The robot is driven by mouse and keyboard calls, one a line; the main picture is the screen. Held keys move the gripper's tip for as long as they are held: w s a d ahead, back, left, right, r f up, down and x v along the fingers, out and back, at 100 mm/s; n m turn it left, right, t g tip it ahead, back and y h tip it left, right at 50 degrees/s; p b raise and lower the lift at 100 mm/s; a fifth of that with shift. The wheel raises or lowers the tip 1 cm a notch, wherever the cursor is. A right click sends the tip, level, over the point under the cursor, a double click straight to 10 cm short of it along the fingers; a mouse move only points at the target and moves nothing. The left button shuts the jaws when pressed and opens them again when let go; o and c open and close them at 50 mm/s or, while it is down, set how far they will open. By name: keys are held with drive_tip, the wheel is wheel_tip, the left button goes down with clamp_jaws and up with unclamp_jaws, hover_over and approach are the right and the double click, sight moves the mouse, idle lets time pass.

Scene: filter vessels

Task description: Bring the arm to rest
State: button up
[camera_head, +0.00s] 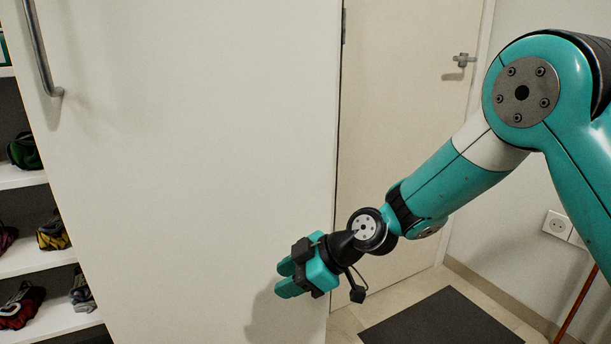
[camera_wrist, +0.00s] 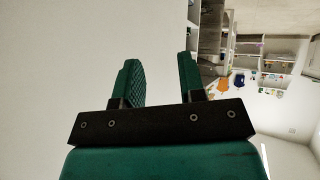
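My gripper (camera_head: 286,279) is at the end of my teal arm, low in the middle of the head view. It is close in front of a large white panel (camera_head: 190,150), and its shadow falls on that panel. The wrist view shows the gripper's two green fingers (camera_wrist: 160,80) apart with nothing between them. My arm is bent and reaches from the right edge down to the left. Whether the fingertips touch the panel I cannot tell.
A grey bar handle (camera_head: 40,50) is on the white panel's upper left. Shelves (camera_head: 35,258) with dark and coloured items stand at the left. Behind is a cream door (camera_head: 410,110) with a lever handle. A dark mat (camera_head: 440,320) lies on the floor. A red pole (camera_head: 577,305) is at right.

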drive_tip(key=s+d+r+m+h, duration=0.2)
drive_tip(key=s+d+r+m, duration=0.2)
drive_tip(key=s+d, duration=0.3)
drive_tip(key=s+d+r+m+g+h, duration=0.15)
drive_tip(key=s+d+r+m, duration=0.3)
drive_tip(key=s, duration=0.45)
drive_tip(key=s+d+r+m+h, duration=0.3)
drive_tip(key=s+d+r+m, duration=0.1)
drive_tip(key=s+d, duration=0.35)
wheel_tip(320, 180, up, 38)
drive_tip(key=a+p, duration=0.1)
drive_tip(key=p, duration=3.7)
drive_tip(key=shift+p, duration=0.3)
drive_tip(key=shift+s+n+y, duration=0.1)
drive_tip(key=shift+n+y, duration=0.15)
